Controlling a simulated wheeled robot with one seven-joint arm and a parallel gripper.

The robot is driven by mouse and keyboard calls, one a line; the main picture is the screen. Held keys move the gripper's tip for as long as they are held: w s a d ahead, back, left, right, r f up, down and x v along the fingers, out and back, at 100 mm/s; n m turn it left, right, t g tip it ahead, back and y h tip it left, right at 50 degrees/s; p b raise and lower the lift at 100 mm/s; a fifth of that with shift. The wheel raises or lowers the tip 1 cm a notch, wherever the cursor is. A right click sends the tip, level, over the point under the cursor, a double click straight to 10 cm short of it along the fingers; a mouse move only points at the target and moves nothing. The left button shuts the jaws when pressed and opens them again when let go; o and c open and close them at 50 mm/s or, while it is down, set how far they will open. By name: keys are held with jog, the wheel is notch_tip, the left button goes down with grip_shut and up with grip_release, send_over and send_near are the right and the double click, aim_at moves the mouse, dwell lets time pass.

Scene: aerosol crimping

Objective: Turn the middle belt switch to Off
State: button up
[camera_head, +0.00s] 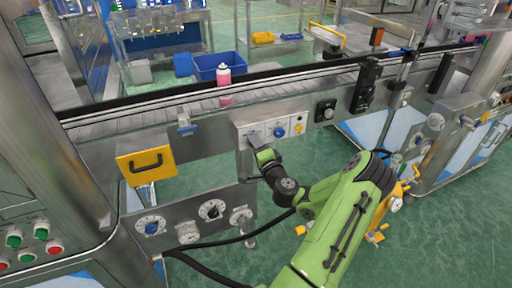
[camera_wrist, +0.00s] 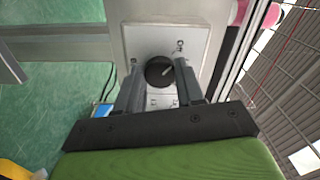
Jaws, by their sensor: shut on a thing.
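A black round switch knob (camera_wrist: 159,71) with a pale pointer mark sits on a light grey plate (camera_wrist: 140,38) in the wrist view. Its pointer slants to the upper right. My gripper (camera_wrist: 160,80) has one finger on each side of the knob and is shut on it. In the head view my gripper (camera_head: 258,147) is at the left part of a pale control panel (camera_head: 270,123) on the conveyor front, and it hides the knob there. The panel also carries a blue knob (camera_head: 280,132) and an orange knob (camera_head: 298,128). The labels are too small to read.
A pink and white can (camera_head: 224,82) stands on the conveyor (camera_head: 160,114) above. A separate black knob (camera_head: 325,110) is right of the panel. Black cables run near my arm.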

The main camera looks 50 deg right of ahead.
jog(key=o, duration=1)
jog(key=shift+o, duration=0.2)
jog(key=p+v, duration=0.8)
jog(key=v, duration=0.7)
jog(key=shift+s+a, duration=0.15)
jog(key=shift+s, duration=0.2)
jog(key=shift+f, duration=0.1)
